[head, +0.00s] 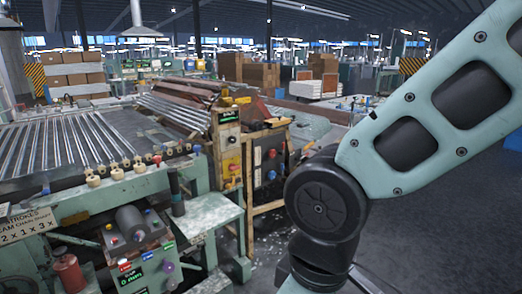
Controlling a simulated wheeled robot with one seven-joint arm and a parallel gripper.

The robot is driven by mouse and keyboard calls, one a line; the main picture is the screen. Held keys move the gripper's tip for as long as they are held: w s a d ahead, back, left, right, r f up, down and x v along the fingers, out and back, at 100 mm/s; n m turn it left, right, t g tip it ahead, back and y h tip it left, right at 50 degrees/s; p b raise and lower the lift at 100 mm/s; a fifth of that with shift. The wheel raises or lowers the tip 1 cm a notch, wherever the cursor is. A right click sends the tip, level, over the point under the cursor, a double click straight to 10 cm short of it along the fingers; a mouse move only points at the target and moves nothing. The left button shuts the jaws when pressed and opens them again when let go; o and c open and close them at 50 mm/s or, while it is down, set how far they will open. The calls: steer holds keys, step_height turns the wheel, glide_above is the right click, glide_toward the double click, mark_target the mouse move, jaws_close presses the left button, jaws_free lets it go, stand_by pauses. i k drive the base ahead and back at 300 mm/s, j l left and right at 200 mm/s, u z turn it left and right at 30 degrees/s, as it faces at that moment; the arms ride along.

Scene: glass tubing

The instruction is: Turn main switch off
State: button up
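I cannot tell which control is the main switch, as no label reading so is legible. A tall yellow and dark control panel (229,158) with coloured knobs stands left of centre. A dark electrical box (268,172) with a red and a blue knob is just to its right. A lower control box (147,268) with small coloured buttons and displays is at the bottom left. My arm crosses the right side of the head view, in front of the floor. My gripper is not in view.
A green machine with a bed of metal rollers (75,142) fills the left. A green side table (208,208) juts out beside the lower control box. Stacked cardboard boxes (75,75) stand behind. Dark open floor (470,215) lies at the right.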

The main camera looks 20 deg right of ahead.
mark_target(233, 167)
steer(key=i+l+u, duration=0.2)
steer(key=i+l, duration=0.6)
